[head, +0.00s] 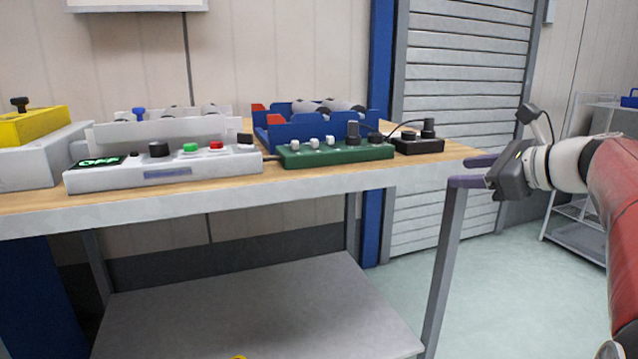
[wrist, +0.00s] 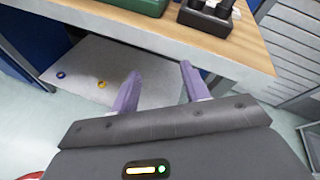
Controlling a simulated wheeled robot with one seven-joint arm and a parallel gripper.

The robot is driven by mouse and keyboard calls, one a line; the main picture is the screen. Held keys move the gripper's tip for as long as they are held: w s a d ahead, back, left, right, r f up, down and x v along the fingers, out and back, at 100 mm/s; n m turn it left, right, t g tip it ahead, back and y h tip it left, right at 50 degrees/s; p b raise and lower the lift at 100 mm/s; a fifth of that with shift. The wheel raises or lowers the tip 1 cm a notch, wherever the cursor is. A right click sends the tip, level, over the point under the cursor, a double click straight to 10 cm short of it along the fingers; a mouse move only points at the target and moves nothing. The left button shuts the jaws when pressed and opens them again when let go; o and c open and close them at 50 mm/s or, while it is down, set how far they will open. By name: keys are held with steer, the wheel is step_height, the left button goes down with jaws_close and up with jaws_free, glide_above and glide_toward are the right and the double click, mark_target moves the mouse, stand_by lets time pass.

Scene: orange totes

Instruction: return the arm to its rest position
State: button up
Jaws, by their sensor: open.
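My gripper (head: 466,172) is at the right end of the workbench in the head view, with its purple fingers pointing left toward the bench's right corner. In the wrist view my gripper (wrist: 158,88) shows two purple fingers spread apart with nothing between them. My red and white arm (head: 615,200) reaches in from the right edge of the head view. Whether the fingers touch the bench edge cannot be told.
The wooden bench (head: 300,189) holds a white control box (head: 165,172), a green box (head: 336,152), a black box (head: 418,145) and a blue rack (head: 290,130). A lower shelf (head: 260,310) is below. A grey cart (head: 580,235) stands right; floor between is clear.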

steer(key=s+a+f+n+g+h+p, duration=0.25)
steer(key=s+a+f+n+g, duration=0.25)
steer(key=s+a+f+n, duration=0.55)
steer(key=s+f+n+h+p, duration=0.1)
steer(key=s+f+n+h, duration=0.1)
steer(key=s+f+n, duration=0.3)
steer(key=s+a+f+n+g+h, duration=0.1)
steer(key=s+f+n+h, duration=0.2)
steer(key=s+n, duration=0.6)
steer(key=shift+s+f+p, duration=0.4)
steer(key=shift+s+f, duration=0.55)
steer(key=shift+s, duration=0.15)
